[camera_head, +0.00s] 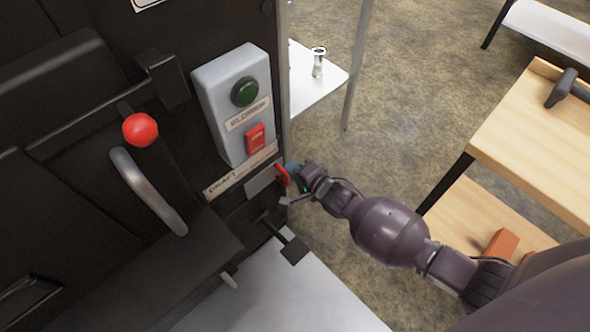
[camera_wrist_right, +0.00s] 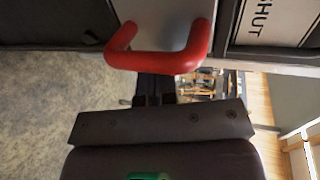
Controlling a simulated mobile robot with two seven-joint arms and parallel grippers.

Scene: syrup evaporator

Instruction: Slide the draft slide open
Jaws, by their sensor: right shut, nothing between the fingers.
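The draft slide is a grey metal plate (camera_head: 262,180) low on the dark evaporator front, under a label reading "DRAFT". Its red loop handle (camera_head: 283,175) is at the plate's right end. The handle shows large in the right wrist view (camera_wrist_right: 160,58), with the grey plate (camera_wrist_right: 165,18) behind it and a "SHUT" label (camera_wrist_right: 272,22) to the right. My right gripper (camera_head: 293,171) is at the handle, shut and empty. In the wrist view its fingers (camera_wrist_right: 155,88) end at the handle's bar; I cannot tell whether they touch it. My left gripper is not in view.
A grey control box (camera_head: 235,105) with green and red buttons is above the slide. A red knob (camera_head: 140,129) and a curved metal handle (camera_head: 148,190) are to the left. A dark lever (camera_head: 292,249) sticks out below. A wooden table (camera_head: 530,150) stands at right.

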